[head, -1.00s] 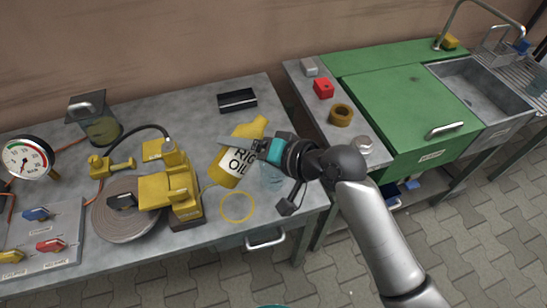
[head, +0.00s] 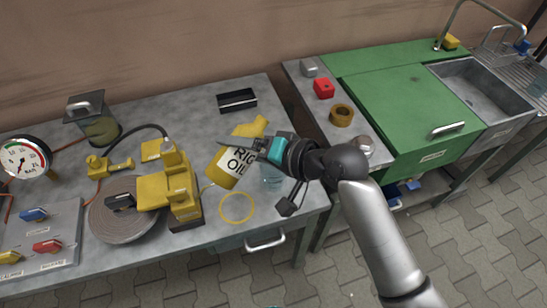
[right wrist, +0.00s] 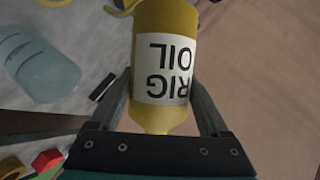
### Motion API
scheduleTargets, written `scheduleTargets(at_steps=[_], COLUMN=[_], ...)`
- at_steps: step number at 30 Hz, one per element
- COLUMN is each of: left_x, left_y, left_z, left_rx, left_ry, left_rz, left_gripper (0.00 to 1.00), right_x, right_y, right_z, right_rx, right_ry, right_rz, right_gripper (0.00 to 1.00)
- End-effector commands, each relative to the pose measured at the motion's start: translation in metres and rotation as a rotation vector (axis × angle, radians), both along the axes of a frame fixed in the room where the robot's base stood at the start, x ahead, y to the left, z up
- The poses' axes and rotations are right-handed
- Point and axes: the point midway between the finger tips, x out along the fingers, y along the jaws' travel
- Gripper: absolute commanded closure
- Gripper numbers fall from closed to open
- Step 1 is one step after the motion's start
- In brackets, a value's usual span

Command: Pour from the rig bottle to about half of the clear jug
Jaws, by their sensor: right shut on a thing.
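The yellow rig bottle (head: 232,163), with a white "RIG OIL" label, is held above the grey bench. It leans, with its narrow top toward the upper right in the head view. My right gripper (head: 252,143) is shut on it, with a finger on either side in the right wrist view (right wrist: 163,105). The clear jug (head: 272,179) stands on the bench just right of the bottle, partly hidden by my gripper. It shows as a pale bluish cylinder in the right wrist view (right wrist: 42,68). I see no stream, and the jug's level cannot be told.
A yellow ring (head: 237,208) marks the bench in front of the bottle. A yellow pump device (head: 180,190) stands close left. A black box (head: 237,100) lies behind. A red block (head: 323,88) and a brown ring (head: 341,115) sit on the right-hand counter.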

Motion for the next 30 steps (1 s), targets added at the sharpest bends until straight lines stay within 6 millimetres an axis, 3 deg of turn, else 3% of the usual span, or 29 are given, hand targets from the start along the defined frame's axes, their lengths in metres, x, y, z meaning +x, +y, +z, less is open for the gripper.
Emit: scheduleTargets(at_steps=[30], left_x=[0.0], left_y=[0.0001], left_z=[-0.0096], left_rx=[0.0], left_ry=[0.0], left_rz=[0.0], left_gripper=[0.5], right_x=[-0.0007], right_y=[0.0015], right_z=[-0.0003], right_rx=[0.047], right_ry=[0.04], right_rz=[0.0], right_gripper=[1.0])
